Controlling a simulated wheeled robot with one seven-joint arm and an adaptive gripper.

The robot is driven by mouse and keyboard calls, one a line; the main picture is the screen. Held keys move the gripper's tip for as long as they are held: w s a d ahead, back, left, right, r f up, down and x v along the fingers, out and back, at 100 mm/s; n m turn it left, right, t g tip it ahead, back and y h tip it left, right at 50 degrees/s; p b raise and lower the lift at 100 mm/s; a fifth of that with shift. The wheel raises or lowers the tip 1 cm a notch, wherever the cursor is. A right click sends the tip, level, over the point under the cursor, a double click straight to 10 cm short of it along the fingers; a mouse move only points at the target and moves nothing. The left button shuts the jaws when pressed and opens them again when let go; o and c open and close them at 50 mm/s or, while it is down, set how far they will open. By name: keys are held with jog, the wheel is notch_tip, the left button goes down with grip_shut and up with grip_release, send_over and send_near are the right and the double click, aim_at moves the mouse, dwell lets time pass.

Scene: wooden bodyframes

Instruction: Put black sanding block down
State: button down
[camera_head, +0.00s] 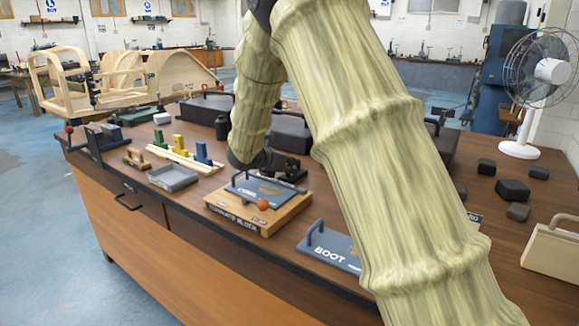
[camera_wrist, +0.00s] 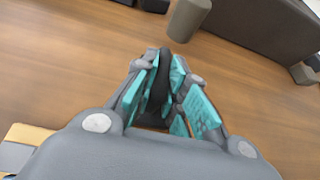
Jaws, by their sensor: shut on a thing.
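My gripper (camera_wrist: 165,85) is shut on a black sanding block (camera_wrist: 166,68), seen as a narrow dark shape between the teal finger pads in the wrist view. The pads hide much of the block. In the head view my gripper (camera_head: 288,170) is a dark shape low over the wooden table (camera_head: 330,205), just behind the wooden block board. The block in it cannot be made out there, and I cannot tell whether it touches the table.
A grey tray (camera_head: 173,178) is to the left. A BOOT plate (camera_head: 330,246) and several dark blocks (camera_head: 512,190) lie to the right. Dark cases (camera_head: 290,135) stand behind.

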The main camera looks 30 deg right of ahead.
jog(key=shift+r, duration=0.1)
jog(key=c, duration=1.5)
grip_release()
jog(key=shift+o, duration=0.2)
jog(key=shift+a+r, duration=0.1)
jog(key=shift+a, duration=0.15)
jog(key=v, duration=1.1)
jog(key=shift+s+a, duration=0.2)
jog(key=shift+a, duration=0.05)
